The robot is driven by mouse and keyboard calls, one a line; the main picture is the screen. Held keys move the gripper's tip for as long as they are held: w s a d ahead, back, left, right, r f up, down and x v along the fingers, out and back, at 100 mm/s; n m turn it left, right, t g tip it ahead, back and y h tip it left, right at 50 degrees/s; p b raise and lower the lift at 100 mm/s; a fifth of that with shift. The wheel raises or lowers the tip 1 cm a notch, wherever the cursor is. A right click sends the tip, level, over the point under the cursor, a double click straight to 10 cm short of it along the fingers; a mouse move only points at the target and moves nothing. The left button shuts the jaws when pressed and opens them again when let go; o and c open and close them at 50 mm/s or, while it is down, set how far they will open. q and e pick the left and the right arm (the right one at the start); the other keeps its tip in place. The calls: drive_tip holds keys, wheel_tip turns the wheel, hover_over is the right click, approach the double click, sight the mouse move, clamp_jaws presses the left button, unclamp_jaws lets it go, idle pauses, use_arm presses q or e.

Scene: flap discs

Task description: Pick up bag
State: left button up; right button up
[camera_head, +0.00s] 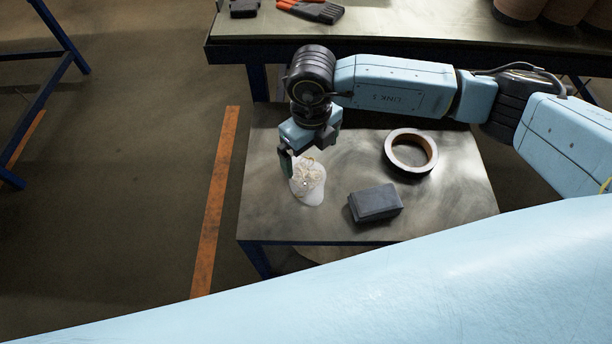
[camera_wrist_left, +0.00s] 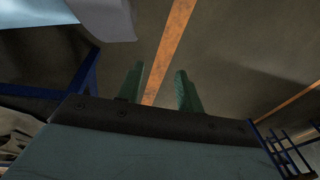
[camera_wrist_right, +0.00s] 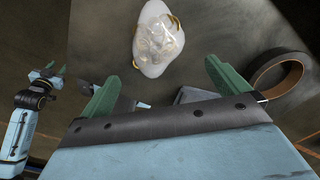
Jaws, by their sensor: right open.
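The bag (camera_head: 308,190) is a small white translucent pouch with gold-coloured bits inside. It lies on a low metal-topped table (camera_head: 270,222), near its left side. My right gripper (camera_head: 301,160) is over the far end of the bag and partly covers it in the head view. In the right wrist view the bag (camera_wrist_right: 157,40) lies just beyond the open green fingers (camera_wrist_right: 162,70), with nothing between them. My left gripper (camera_wrist_left: 159,68) is open and empty above the floor; the head view does not show it.
A grey block (camera_head: 375,203) and a ring-shaped roll (camera_head: 411,152) lie to the right of the bag. A higher bench (camera_head: 400,45) stands behind, with an orange-and-black tool (camera_head: 312,10) on it. An orange floor stripe (camera_head: 215,205) runs left of the table.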

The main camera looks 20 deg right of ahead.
sight(308, 171)
wheel_tip(308, 171, down, 4)
drive_tip(key=shift+a+r+b, duration=0.1)
drive_tip(key=shift+r+b, duration=0.1)
drive_tip(key=shift+b, duration=0.1)
wheel_tip(308, 171, down, 4)
drive_tip(key=shift+w+a+b, duration=0.1)
drive_tip(key=shift+a+b, duration=0.05)
drive_tip(key=shift+b, duration=0.5)
use_arm(q)
drive_tip(key=w+r, duration=0.4)
drive_tip(key=shift+w+d+r, duration=0.15)
drive_tip(key=shift+w+d, duration=0.15)
drive_tip(key=shift+d, duration=0.1)
use_arm(e)
drive_tip(key=shift+f, duration=0.45)
drive_tip(key=shift+r, duration=0.1)
drive_tip(key=c, duration=0.9)
